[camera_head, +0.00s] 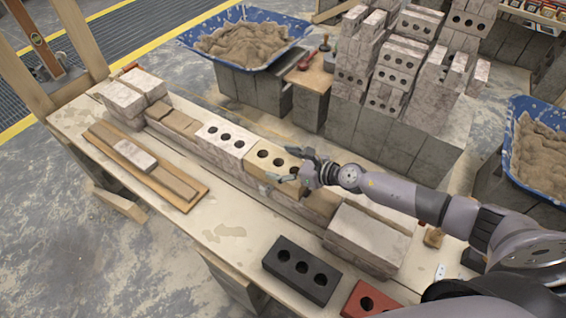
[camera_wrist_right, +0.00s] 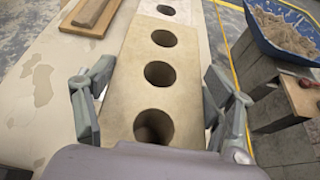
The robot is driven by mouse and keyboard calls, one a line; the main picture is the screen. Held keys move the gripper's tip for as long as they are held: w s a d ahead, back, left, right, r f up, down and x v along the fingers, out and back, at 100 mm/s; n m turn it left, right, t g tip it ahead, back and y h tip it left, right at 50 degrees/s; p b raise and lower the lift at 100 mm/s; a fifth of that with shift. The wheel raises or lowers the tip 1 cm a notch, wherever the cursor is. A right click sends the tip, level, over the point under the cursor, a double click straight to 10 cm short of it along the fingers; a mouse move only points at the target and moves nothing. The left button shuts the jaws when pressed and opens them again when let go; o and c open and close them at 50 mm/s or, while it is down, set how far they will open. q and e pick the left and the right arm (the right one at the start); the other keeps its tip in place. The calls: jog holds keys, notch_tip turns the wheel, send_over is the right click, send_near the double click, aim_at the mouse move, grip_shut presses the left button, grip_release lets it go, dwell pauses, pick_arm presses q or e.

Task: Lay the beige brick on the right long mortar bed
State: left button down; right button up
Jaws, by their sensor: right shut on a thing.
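The beige brick (camera_head: 262,160) has three round holes and lies level in line with the wall, its left end against or very near a white three-holed brick (camera_head: 222,141). My right gripper (camera_head: 297,168) is shut on its right part. In the right wrist view the fingers (camera_wrist_right: 158,108) flank the beige brick (camera_wrist_right: 137,83) on both long sides. The right long mortar bed (camera_head: 322,203) shows as a brown strip to the right of the brick. I cannot tell whether the brick's underside touches mortar. My left gripper is not in view.
A large pale block (camera_head: 366,238) closes the wall's right end; pale blocks (camera_head: 125,98) stand at its left end. A black brick (camera_head: 300,272) and a red brick (camera_head: 367,300) lie in front. A wooden board (camera_head: 110,152) lies left. Blue mortar tubs (camera_head: 292,27) and stacked bricks stand behind.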

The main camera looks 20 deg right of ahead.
jog(key=shift+w+r, duration=0.2)
jog(key=o, duration=2)
jog(key=shift+s+f, duration=0.15)
jog(key=shift+s, duration=0.05)
jog(key=shift+o, duration=0.2)
jog(key=shift+f, duration=0.1)
jog(key=shift+s+f, duration=0.25)
jog(key=shift+f, duration=0.05)
jog(key=v, duration=1.2)
jog(key=shift+w+r, duration=0.2)
jog(key=shift+r, duration=0.05)
